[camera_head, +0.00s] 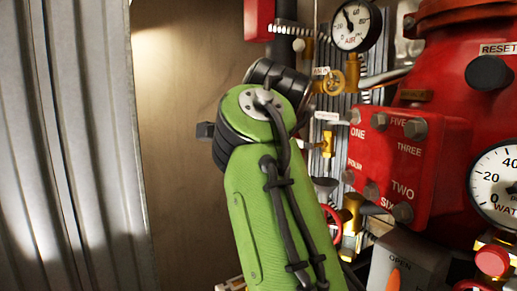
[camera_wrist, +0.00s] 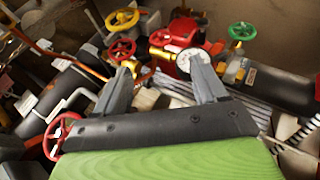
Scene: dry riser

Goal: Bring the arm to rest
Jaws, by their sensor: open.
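My arm rises through the middle of the head view, its green link (camera_head: 270,200) leaning up and to the left, with a dark joint at the top. The gripper fingers cannot be made out there. In the wrist view my gripper (camera_wrist: 158,64) shows two grey fingers set well apart. It is open, and nothing is held between them. Valves and a gauge show beyond the fingertips, and I cannot tell how far off they are.
In the head view a red valve body (camera_head: 460,90), a red bolted plate (camera_head: 395,165) and an air gauge (camera_head: 356,25) stand right of my arm. Corrugated metal (camera_head: 75,150) is at left. The wrist view shows a yellow handwheel (camera_wrist: 122,19) and a green handwheel (camera_wrist: 242,31).

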